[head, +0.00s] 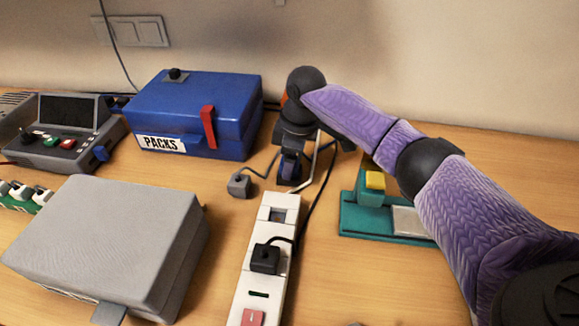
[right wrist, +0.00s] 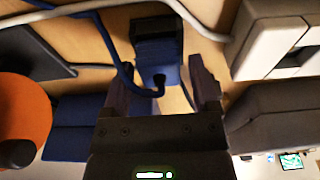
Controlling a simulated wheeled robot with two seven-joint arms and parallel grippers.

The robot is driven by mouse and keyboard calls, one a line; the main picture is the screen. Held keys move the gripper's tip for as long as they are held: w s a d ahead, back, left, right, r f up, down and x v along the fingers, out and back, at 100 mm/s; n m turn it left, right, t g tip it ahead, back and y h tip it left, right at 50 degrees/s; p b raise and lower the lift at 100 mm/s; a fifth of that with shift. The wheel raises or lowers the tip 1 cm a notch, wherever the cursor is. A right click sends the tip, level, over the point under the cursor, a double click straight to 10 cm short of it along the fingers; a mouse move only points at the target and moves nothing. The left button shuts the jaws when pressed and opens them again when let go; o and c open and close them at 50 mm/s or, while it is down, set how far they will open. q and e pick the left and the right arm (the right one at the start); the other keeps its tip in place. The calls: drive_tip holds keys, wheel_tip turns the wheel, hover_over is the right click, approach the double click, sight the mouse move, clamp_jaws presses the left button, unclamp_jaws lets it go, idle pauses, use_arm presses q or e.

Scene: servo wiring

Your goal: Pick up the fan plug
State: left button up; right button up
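Which item is the fan plug is not certain. A small grey plug-like block (head: 239,185) on a dark cord lies left of my right gripper. A black plug (head: 265,259) sits in the white power strip (head: 247,303). My right gripper (head: 289,172) points down behind the strip, partly hidden by its own wrist. In the right wrist view its two fingers (right wrist: 162,95) are apart. A dark blue block (right wrist: 158,48) with a blue cord lies between and beyond them; contact is not visible. My left gripper is out of view.
The blue PACKS box (head: 185,112) stands left of my right gripper. A grey box (head: 105,235) is at front left. A teal fixture (head: 375,218) with a yellow block is under my right arm. An orange round thing (right wrist: 20,118) is close to the gripper. Loose cords cross the table.

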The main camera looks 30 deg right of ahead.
drive_tip(key=c, duration=0.9)
clamp_jaws()
drive_tip(key=shift+r, duration=0.1)
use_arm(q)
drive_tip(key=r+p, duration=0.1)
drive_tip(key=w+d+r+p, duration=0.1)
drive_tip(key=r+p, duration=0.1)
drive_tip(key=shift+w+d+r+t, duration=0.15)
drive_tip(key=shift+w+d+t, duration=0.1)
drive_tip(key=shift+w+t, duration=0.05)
use_arm(e)
wheel_tip(320, 180, up, 10)
